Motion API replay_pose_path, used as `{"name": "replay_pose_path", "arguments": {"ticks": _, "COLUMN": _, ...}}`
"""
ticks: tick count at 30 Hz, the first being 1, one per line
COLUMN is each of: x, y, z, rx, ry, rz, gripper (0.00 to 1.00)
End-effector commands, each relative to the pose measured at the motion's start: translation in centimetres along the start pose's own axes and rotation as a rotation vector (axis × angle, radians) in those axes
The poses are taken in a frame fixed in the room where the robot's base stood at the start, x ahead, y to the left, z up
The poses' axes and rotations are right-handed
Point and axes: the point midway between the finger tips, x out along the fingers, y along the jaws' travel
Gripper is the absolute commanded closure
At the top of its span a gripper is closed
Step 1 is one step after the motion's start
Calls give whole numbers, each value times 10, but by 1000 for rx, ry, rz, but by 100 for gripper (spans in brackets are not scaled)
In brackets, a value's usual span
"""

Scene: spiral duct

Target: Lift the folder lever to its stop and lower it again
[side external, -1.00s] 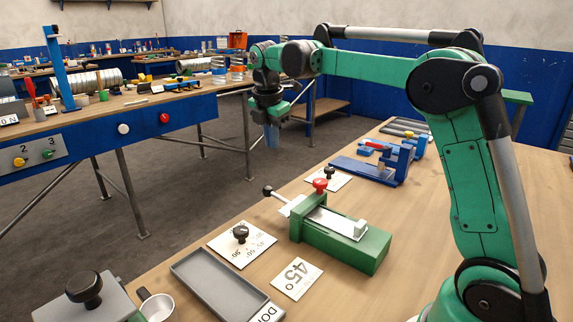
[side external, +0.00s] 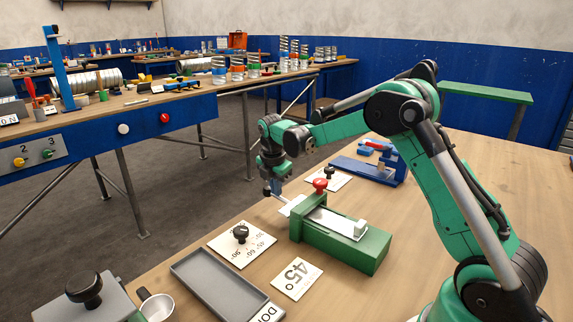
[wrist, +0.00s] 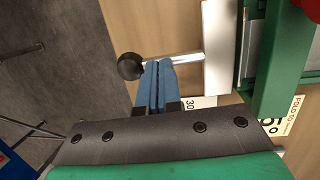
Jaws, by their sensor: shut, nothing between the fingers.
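The folder (side external: 340,246) is a green block with a metal plate, near the middle of the side view. Its lever ends in a black ball knob (wrist: 130,66). A short metal rod (wrist: 180,60) joins the knob to a pale plate (wrist: 217,45) in the wrist view. My gripper (wrist: 158,66) has its blue fingers shut together and empty. The fingertips appear at the rod just right of the knob; I cannot tell whether they touch it. In the side view my gripper (side external: 277,190) is low beside the folder's left end, partly hiding the lever.
A red knob (side external: 320,185) stands on the folder. A blue device (side external: 370,170) sits behind it. A 45° card (side external: 297,279), dial card (side external: 242,243) and grey tray (side external: 225,287) lie in front. The table at right is bare.

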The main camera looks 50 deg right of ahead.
Motion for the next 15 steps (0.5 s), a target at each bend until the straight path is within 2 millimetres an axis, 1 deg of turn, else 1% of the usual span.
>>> {"name": "replay_pose_path", "arguments": {"ticks": 9, "x": 1, "y": 0, "z": 0, "rx": 0, "ry": 0, "rz": 0, "gripper": 100}}
{"name": "replay_pose_path", "arguments": {"ticks": 15, "x": 18, "y": 2, "z": -2, "rx": 1, "ry": 0, "rz": 0, "gripper": 100}}
